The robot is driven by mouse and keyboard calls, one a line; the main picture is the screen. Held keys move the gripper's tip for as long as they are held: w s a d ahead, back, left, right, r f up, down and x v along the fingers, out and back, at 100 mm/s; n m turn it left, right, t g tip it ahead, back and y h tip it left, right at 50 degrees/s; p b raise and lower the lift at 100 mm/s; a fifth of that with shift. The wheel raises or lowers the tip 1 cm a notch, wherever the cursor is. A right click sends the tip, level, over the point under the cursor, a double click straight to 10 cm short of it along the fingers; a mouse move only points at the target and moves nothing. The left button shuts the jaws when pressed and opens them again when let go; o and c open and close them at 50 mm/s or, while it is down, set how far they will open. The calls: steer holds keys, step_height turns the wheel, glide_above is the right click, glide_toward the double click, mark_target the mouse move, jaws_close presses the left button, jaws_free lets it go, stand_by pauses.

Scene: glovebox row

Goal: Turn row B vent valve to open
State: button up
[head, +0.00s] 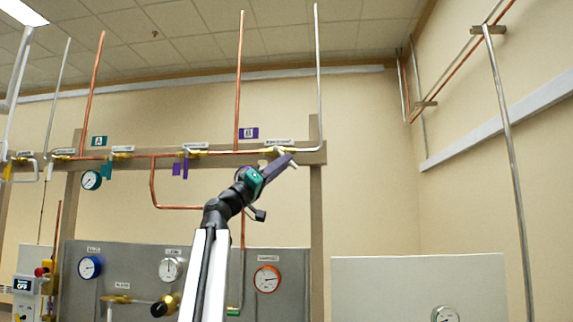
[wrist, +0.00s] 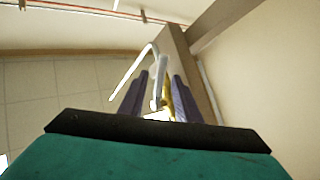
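The purple B sign (head: 248,133) hangs above a horizontal pipe run on a wall beam. Under it at the right end is a brass valve (head: 268,152) with a small white label (head: 279,142), too small to read surely. My gripper (head: 284,163) is raised to this valve and partly covers it. In the wrist view, the purple fingers of my gripper (wrist: 158,98) stand apart. A pale lever-like part (wrist: 157,92) and a bit of brass (wrist: 168,98) show between them, with gaps at the sides. I cannot tell whether a finger touches them or how the valve is set.
Another valve with purple handles (head: 181,168) is further left on the beam (head: 218,160). A grey panel (head: 130,265) with gauges stands below. Vertical pipes rise near my gripper.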

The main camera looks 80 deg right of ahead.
steer(key=b+v, duration=0.2)
steer(key=v, duration=0.8)
steer(key=shift+w+f, duration=0.15)
steer(key=shift+w, duration=0.05)
steer(key=shift+a, duration=0.15)
